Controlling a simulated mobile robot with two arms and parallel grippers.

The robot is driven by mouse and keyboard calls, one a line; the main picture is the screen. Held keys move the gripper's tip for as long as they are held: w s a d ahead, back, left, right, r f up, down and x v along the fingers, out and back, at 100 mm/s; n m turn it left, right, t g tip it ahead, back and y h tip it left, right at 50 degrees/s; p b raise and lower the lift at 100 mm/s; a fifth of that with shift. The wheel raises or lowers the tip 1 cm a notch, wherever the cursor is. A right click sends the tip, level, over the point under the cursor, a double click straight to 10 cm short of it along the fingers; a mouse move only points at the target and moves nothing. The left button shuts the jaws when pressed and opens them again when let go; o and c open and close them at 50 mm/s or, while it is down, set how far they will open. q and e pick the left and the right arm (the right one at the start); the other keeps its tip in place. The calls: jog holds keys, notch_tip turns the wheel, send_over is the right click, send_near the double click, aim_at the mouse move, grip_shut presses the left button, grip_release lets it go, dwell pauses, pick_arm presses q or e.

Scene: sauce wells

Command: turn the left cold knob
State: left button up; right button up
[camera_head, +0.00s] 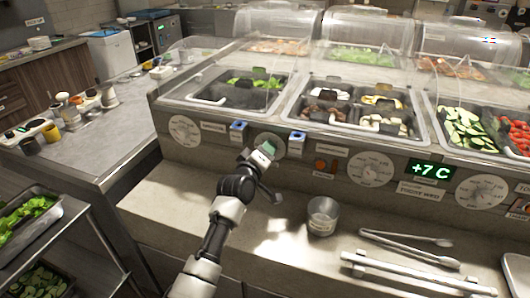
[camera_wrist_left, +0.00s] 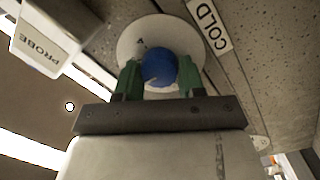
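The blue round knob (camera_wrist_left: 159,68) sits on a pale round dial plate (camera_wrist_left: 133,37) in the left wrist view. A white label reading COLD (camera_wrist_left: 209,22) is beside the plate. My left gripper (camera_wrist_left: 160,78) has its green fingertips on either side of the knob, and both appear to touch it. In the head view my left gripper (camera_head: 262,152) is at the counter's front panel, in front of a pale dial (camera_head: 270,140). It hides the knob there. My right gripper is not in view.
A white box marked PROBE (camera_wrist_left: 48,38) stands close to my left gripper. The panel also carries other dials (camera_head: 371,169) and a green +7 C display (camera_head: 431,171). A metal cup (camera_head: 323,217) and tongs (camera_head: 405,246) lie on the ledge below. Food wells are above.

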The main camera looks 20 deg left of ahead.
pick_arm(q)
jog(key=shift+c, duration=1.2)
jog(key=shift+d+r+m+g+p, duration=0.15)
jog(key=shift+m+p, duration=1.2)
jog(key=shift+m, duration=0.75)
jog(key=shift+a+m+g+p, duration=0.15)
jog(key=shift+m+p, duration=1.2)
jog(key=shift+m, duration=0.75)
jog(key=shift+d, duration=0.1)
